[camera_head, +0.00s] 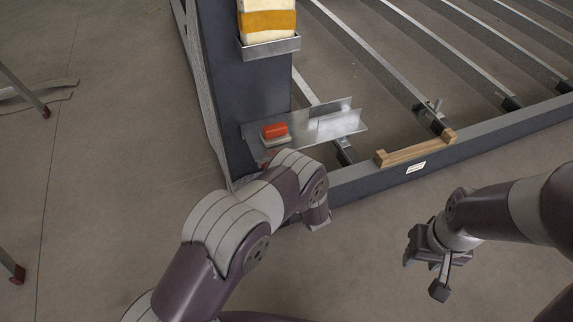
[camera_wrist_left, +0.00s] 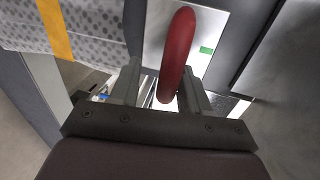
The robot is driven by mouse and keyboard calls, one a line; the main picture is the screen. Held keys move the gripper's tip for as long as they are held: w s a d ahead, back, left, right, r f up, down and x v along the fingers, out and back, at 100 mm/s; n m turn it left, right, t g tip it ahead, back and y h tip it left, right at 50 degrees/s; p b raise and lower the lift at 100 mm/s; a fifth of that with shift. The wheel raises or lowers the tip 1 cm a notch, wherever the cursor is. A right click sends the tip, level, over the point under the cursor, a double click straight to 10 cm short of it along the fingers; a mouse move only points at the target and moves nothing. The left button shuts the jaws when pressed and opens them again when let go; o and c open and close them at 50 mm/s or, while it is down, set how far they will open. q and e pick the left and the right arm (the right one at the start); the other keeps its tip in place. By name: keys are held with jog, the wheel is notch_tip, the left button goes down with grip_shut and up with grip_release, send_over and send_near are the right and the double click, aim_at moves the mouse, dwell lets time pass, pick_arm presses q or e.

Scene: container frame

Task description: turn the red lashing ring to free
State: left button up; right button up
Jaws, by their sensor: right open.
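The red lashing ring (camera_wrist_left: 176,52) shows edge-on in the left wrist view, in front of a light plate with a small green mark (camera_wrist_left: 207,50). Its near end lies between the fingers of my left gripper (camera_wrist_left: 163,88). The fingers are apart, with a gap visible on the ring's left side; on its right I cannot tell whether it touches. In the head view my left arm hides that gripper and most of the area below the shelf. My right gripper (camera_head: 425,273) is open and empty above the floor at the right, away from the frame.
A dark post (camera_head: 240,95) carries a metal shelf (camera_head: 330,122) with an orange-red block (camera_head: 274,130) on it. Above it, a tray (camera_head: 270,47) holds a yellow-and-white bundle (camera_head: 268,20). A wooden piece (camera_head: 415,150) sits on the frame's beam. The floor around my right gripper is clear.

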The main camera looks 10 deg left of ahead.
pick_arm(q)
jog(key=shift+w+r, duration=0.1)
dwell(0.3)
jog(key=shift+s+d+r, duration=0.15)
jog(key=shift+s+d, duration=0.05)
jog(key=p+v, duration=0.3)
jog(key=v, duration=0.9)
jog(key=shift+p, duration=0.4)
jog(key=shift+s, duration=0.1)
